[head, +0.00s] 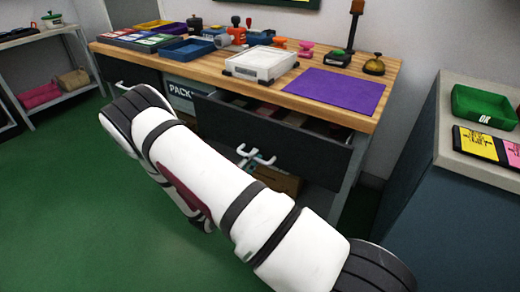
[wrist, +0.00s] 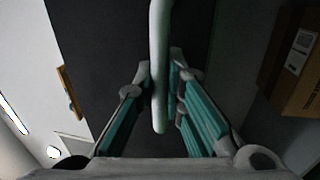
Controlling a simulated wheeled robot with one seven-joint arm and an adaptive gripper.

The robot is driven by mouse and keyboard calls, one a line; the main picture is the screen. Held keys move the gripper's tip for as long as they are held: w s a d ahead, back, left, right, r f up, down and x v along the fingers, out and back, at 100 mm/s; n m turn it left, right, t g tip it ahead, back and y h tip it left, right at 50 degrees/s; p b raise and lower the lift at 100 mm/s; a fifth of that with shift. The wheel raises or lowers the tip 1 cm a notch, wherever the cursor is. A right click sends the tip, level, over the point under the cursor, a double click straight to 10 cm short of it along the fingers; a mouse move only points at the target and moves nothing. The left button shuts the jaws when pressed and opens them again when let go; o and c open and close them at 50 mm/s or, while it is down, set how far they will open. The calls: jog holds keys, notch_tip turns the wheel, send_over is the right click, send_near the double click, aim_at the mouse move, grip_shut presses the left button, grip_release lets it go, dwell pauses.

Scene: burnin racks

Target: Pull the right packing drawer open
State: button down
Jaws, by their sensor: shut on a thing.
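The right packing drawer (head: 285,145) has a dark front and stands pulled out from under the wooden bench. Part of its inside and some contents show behind the front. Its pale bar handle (head: 263,160) is on the front. In the wrist view the handle (wrist: 159,40) runs down between the teal fingers of my gripper (wrist: 160,72), which is shut on it. The drawer's dark front (wrist: 100,45) fills the area behind the handle. In the head view, my white arm hides part of the drawer's left side, and only a little of my gripper shows by the handle.
The bench top (head: 215,73) holds a white tray (head: 260,63), a purple mat (head: 335,88), a blue tray (head: 187,50) and tools. A cardboard box (head: 278,180) sits below the drawer. A grey cabinet (head: 425,170) stands at right. Green floor (head: 60,210) is clear at left.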

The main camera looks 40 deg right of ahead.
jog(key=r+v, duration=0.1)
jog(key=v, duration=0.8)
jog(key=r+v, duration=0.2)
jog(key=v, duration=0.7)
jog(key=shift+a+r, duration=0.2)
jog(key=shift+a, duration=0.3)
jog(key=shift+s, duration=0.1)
jog(key=c, duration=1.6)
grip_release()
jog(key=shift+c, duration=0.2)
jog(key=shift+a, duration=0.1)
jog(key=v, duration=1.1)
jog(key=shift+a, duration=0.4)
jog(key=shift+s, duration=0.15)
jog(key=shift+r, duration=0.1)
